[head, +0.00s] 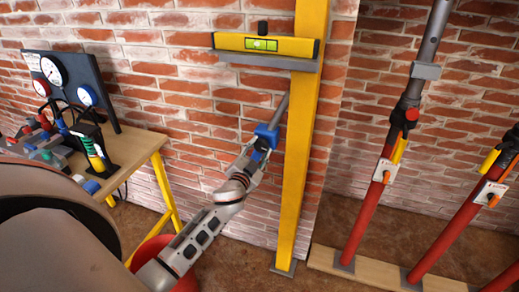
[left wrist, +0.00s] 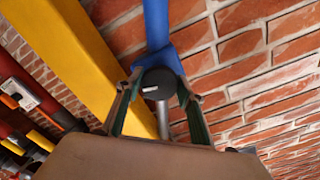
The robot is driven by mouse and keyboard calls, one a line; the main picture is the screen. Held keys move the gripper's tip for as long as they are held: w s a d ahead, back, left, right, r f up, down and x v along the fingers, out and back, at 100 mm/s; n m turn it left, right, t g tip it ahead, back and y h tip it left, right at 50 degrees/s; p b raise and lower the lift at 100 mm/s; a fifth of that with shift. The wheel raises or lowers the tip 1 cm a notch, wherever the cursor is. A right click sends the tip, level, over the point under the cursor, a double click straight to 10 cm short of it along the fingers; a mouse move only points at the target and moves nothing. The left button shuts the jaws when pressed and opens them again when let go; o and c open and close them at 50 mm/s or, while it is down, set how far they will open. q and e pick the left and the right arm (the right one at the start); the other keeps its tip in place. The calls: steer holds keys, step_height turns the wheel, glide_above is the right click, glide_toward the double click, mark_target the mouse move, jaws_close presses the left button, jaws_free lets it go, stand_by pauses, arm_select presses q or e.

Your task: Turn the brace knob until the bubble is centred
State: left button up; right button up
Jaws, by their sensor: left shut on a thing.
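A yellow spirit level (head: 285,46) with a green vial (head: 261,44) lies on a grey ledge (head: 265,61) at the yellow post (head: 303,150). The vial is too small to tell where its bubble sits. A brace with a grey rod (head: 281,110) and a blue fitting (head: 267,134) leans up to the post. My left gripper (head: 261,148) is at this fitting. In the left wrist view, its two fingers (left wrist: 158,102) are shut on the sides of the dark round knob (left wrist: 158,80), which bears a white mark. The knob is hidden in the head view. My right gripper is not in view.
A wooden bench (head: 130,155) with a gauge panel (head: 75,85) and tools stands at the left. A red bucket (head: 150,250) is on the floor by my arm. Red props (head: 365,222) stand on a wooden plank (head: 330,262) at the right. A brick wall is close behind.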

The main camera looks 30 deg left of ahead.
arm_select(q)
steer(key=o, duration=1.1)
steer(key=shift+s, duration=0.15)
steer(key=shift+s+d, duration=0.15)
steer(key=shift+s, duration=0.15)
steer(key=v, duration=1.1)
steer(key=shift+s, duration=0.1)
steer(key=shift+d, duration=0.1)
steer(key=s+d+f+g+h, duration=0.2)
steer(key=s+d+f, duration=0.4)
steer(key=s+f, duration=0.1)
steer(key=s+d+f+g+h, duration=0.2)
steer(key=s+d+f, duration=0.5)
steer(key=f, duration=0.1)
steer(key=s+d+f+g+h, duration=0.2)
steer(key=s+d+f, duration=0.5)
steer(key=f, duration=0.1)
steer(key=shift+s+f+g+h, duration=0.1)
steer(key=shift+s+g+h, duration=0.25)
steer(key=shift+g+h, duration=0.05)
